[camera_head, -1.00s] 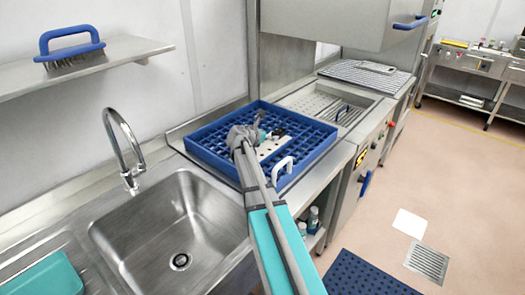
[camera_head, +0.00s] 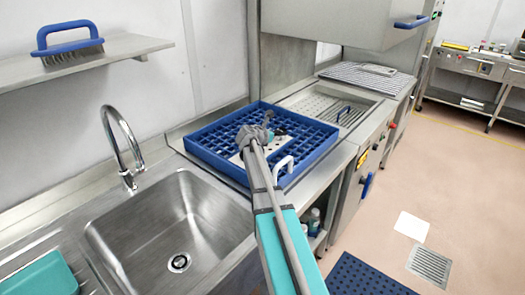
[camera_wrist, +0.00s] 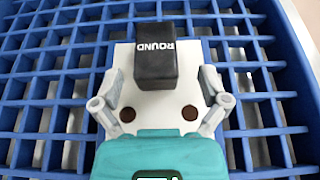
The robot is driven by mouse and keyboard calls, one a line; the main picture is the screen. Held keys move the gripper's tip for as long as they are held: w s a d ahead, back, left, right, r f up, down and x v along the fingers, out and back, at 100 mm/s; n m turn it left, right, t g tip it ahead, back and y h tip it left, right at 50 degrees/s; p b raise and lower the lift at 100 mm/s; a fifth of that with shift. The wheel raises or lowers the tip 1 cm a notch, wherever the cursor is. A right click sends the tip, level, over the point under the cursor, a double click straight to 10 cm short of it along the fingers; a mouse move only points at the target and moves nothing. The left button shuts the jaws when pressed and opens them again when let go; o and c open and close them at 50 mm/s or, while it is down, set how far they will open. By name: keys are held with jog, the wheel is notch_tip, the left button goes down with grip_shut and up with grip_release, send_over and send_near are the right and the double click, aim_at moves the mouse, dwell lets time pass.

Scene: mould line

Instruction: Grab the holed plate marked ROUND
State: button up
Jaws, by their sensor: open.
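The holed plate is white with dark round holes (camera_wrist: 160,109) and lies in a blue rack. A black block (camera_wrist: 154,64) bearing the word ROUND stands at its far part in the wrist view. In the head view a pale part of the plate (camera_head: 238,160) shows beside my gripper (camera_head: 256,136). In the wrist view my gripper (camera_wrist: 163,82) is open, with one finger on each side of the plate's narrow part and the block. Nothing is clearly clamped. I cannot tell whether the fingers touch the plate. My teal gripper body hides the plate's near part.
A sink (camera_head: 170,235) with a tall faucet (camera_head: 124,150) is at left. A ribbed draining surface (camera_head: 315,103) lies to the right.

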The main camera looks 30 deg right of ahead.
grip_shut()
dwell(0.4)
jog(key=shift+r, duration=0.15)
notch_tip(320, 180, up, 2)
jog(key=p, duration=0.2)
jog(key=shift+r+p, duration=0.1)
jog(key=shift+p, duration=0.2)
jog(key=s+d+r+p, duration=0.8)
jog(key=d+r+p, duration=0.2)
jog(key=d, duration=0.1)
jog(key=shift+s+r, duration=0.25)
jog(key=shift+s, duration=0.05)
dwell(0.5)
